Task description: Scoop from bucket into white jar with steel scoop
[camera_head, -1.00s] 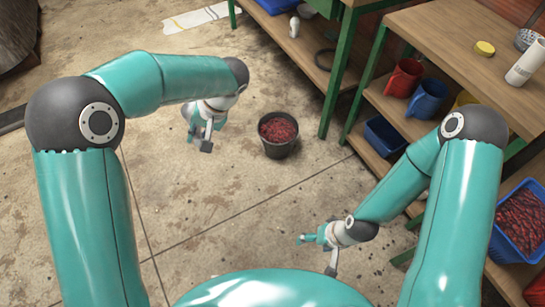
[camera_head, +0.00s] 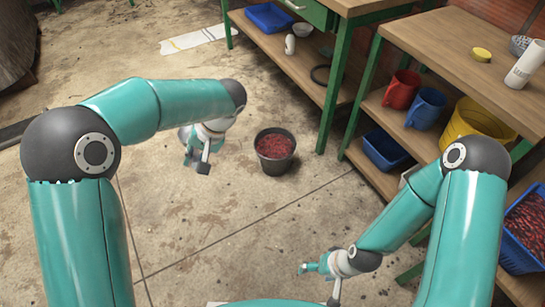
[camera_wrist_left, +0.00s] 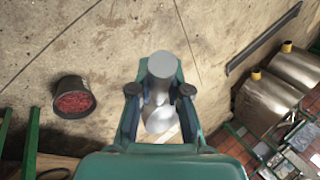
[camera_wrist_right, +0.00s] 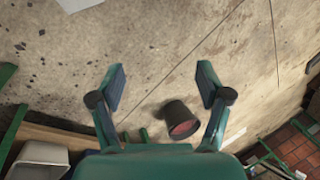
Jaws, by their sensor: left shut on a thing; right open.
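A dark bucket (camera_head: 275,151) of red contents stands on the floor. It also shows in the left wrist view (camera_wrist_left: 74,98) and right wrist view (camera_wrist_right: 180,120). My left gripper (camera_head: 203,162) is left of it, apart from it, shut on a silvery steel piece, likely the steel scoop (camera_wrist_left: 160,75). The scoop's shape is hard to make out. My right gripper (camera_wrist_right: 160,82) is open and empty, above the floor nearer to me. A white cylinder (camera_head: 524,64) on the right table top may be the white jar; a smaller white vessel (camera_head: 290,44) stands on the back table's lower shelf.
The right rack holds a red jug (camera_head: 402,90), a blue jug (camera_head: 425,108), a yellow tub (camera_head: 478,125) and blue crates (camera_head: 386,150). A yellow lid (camera_head: 482,54) lies on its top. Green table legs (camera_head: 338,85) stand beyond the bucket. The floor around the bucket is open.

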